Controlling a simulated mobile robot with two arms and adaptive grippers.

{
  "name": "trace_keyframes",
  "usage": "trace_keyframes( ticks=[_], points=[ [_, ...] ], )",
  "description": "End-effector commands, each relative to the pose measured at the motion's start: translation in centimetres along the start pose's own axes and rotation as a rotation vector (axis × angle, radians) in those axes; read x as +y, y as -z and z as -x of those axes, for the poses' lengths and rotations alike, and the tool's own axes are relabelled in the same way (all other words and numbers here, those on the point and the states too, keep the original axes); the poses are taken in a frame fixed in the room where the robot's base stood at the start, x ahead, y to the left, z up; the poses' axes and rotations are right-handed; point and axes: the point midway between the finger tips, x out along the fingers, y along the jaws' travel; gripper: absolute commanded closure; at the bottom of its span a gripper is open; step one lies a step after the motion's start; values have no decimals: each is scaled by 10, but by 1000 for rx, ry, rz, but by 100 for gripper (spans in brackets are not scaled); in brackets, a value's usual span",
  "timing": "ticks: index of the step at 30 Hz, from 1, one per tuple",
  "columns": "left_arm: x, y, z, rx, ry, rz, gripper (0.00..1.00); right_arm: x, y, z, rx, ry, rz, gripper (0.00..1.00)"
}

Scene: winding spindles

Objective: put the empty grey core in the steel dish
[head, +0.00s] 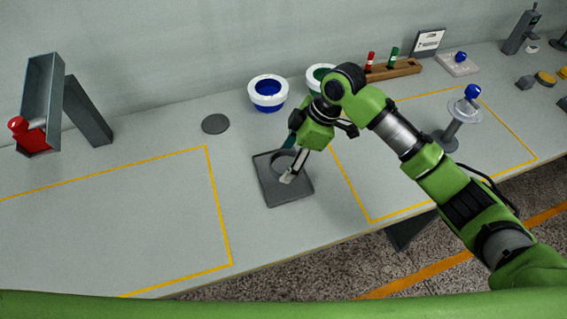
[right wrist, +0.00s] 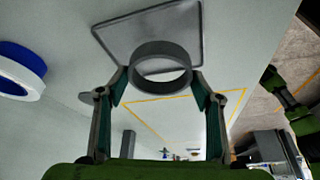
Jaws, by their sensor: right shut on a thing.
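The grey core (head: 281,160) is a short, empty ring. It also shows in the right wrist view (right wrist: 160,49) between the two fingers. My right gripper (head: 287,163) is shut on the core, with a finger on each side of it. The steel dish (head: 270,197) is a dark grey square tray with a raised rim, and it also shows in the right wrist view (right wrist: 185,14). The core appears over the dish; I cannot tell whether it touches the dish floor. My left gripper is out of view.
A round dark disc (head: 215,123) lies left of the dish. Behind stand a white-rimmed blue spool (head: 268,94) and a green one (head: 318,75). A spindle (head: 453,128) with a blue knob stands at right. A grey chute (head: 42,90) stands at left. The yellow-outlined left area is clear.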

Motion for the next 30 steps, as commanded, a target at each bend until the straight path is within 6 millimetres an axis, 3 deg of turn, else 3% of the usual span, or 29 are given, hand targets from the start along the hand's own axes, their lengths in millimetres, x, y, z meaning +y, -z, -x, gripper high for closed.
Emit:
trace_keyframes(
  ticks=[9,15,27,28,29,30],
  points=[
    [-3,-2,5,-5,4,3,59,13,3,-27,-1,2,-2,58],
    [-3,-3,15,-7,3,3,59,12,-8,-49,-1,2,-2,58],
    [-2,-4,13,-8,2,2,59,13,-11,-56,0,0,0,58],
    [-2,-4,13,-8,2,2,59,13,-10,-55,0,-1,0,32],
    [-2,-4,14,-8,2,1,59,13,-10,-55,0,-1,0,24],
    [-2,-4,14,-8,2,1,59,13,-10,-54,0,0,0,23]
  ],
)
